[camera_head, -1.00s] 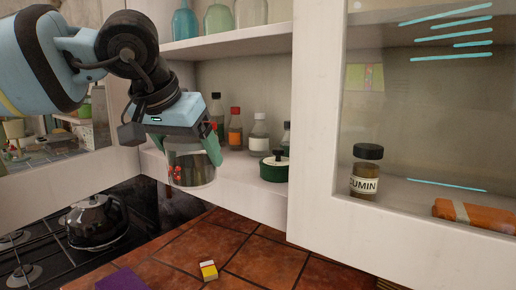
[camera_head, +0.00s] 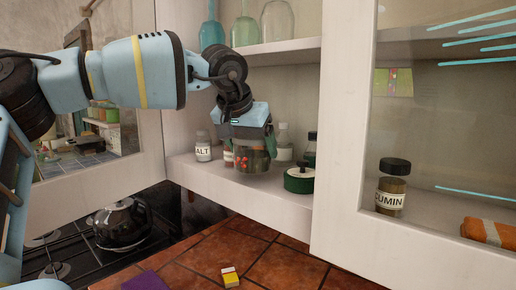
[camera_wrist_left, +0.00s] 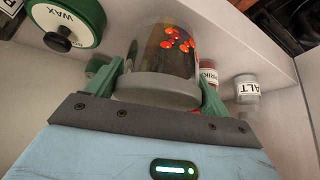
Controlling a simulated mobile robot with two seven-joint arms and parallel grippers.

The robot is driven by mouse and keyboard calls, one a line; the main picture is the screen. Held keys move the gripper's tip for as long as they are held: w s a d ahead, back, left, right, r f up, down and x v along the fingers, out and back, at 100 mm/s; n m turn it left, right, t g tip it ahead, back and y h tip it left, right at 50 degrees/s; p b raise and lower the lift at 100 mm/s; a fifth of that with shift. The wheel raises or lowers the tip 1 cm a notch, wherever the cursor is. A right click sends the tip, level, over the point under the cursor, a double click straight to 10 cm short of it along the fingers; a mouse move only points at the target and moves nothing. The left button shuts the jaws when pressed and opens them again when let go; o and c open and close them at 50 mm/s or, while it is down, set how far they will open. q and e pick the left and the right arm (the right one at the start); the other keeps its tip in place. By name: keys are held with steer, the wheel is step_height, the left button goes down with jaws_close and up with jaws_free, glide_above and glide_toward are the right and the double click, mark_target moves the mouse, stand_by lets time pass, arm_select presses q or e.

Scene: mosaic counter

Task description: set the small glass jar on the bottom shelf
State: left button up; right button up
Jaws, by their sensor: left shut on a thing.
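The small glass jar (camera_head: 252,158), clear with red spots and a grey lid, is held by my left gripper (camera_head: 253,150). It stands inside the open cabinet, at the level of the bottom shelf (camera_head: 215,178). In the left wrist view the jar (camera_wrist_left: 166,62) sits between the green fingers, which press its sides. I cannot tell whether its base touches the shelf. My right gripper is in no view.
A salt jar (camera_head: 203,150) stands left of the glass jar. A cumin jar (camera_head: 391,192) is behind the glass door at right.

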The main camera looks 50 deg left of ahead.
arm_select(q)
steer(key=w, duration=0.1)
steer(key=w+a, duration=0.1)
steer(key=w, duration=0.1)
steer(key=shift+w+a, duration=0.15)
steer(key=shift+w, duration=0.1)
steer(key=shift+f, duration=0.7)
steer(key=shift+f, duration=0.1)
steer(key=shift+f, duration=0.1)
steer(key=o, duration=0.8)
steer(key=shift+o, duration=0.4)
steer(key=shift+s+r, duration=0.15)
steer(key=shift+r, duration=0.25)
steer(key=shift+v, duration=3.5)
